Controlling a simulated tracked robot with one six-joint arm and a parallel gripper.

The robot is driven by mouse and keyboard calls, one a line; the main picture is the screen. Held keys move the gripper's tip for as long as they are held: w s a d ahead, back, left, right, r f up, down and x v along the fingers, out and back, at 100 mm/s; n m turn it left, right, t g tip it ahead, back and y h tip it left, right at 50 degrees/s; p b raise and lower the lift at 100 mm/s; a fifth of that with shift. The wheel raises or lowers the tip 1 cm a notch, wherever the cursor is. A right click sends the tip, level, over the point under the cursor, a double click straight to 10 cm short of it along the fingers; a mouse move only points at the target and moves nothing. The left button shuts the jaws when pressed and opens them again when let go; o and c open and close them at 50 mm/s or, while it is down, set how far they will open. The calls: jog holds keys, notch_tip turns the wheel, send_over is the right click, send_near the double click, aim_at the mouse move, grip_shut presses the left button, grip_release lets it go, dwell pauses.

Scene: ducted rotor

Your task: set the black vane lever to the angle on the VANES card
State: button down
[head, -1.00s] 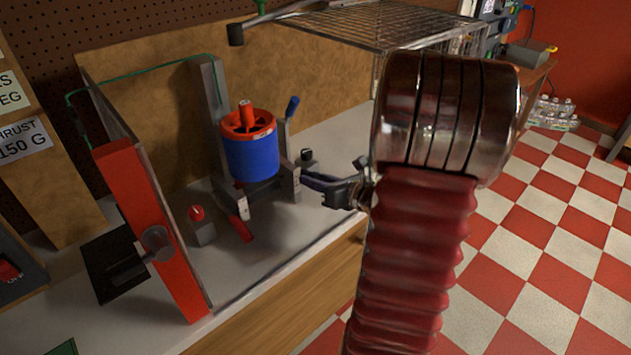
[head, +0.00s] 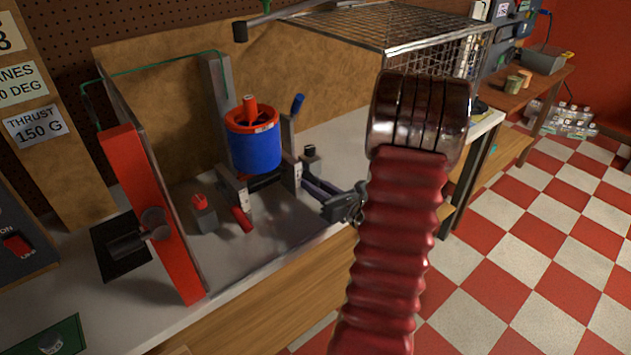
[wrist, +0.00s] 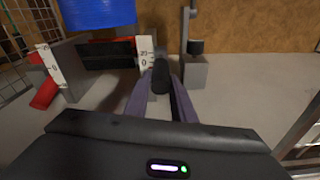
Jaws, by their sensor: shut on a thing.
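My gripper (head: 312,186) reaches in from the right beside the rotor stand. In the wrist view its purple fingers (wrist: 163,103) are shut on the black vane lever (wrist: 160,75), which points toward the camera. A white scale plate (wrist: 146,55) with 25 and 0 marks stands just left of the lever. The exact lever angle cannot be read. In the head view the lever is hidden at the fingers. The VANES card (head: 22,84) is cut by the left edge; only "ANES" and "0 DEG" show, so its first digit is unseen. The blue duct (head: 255,150) sits above the vanes.
A red lever (head: 242,219) with its own scale plate (wrist: 53,65) is on the stand's other side. A grey block with a black knob (wrist: 196,47) stands close right of the fingers. A red-edged clear panel (head: 150,215) and a wire cage (head: 385,30) flank the stand.

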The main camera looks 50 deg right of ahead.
jog(key=shift+d+f, duration=0.1)
jog(key=shift+f, duration=0.7)
jog(key=shift+w, duration=0.1)
jog(key=c, duration=1.5)
grip_release()
jog(key=shift+c, duration=0.2)
jog(key=shift+r, duration=0.1)
jog(key=s+a+r, duration=0.1)
jog(key=s+a, duration=0.1)
jog(key=s, duration=1.1)
jog(key=shift+s+r, duration=0.2)
jog(key=shift+s, duration=0.05)
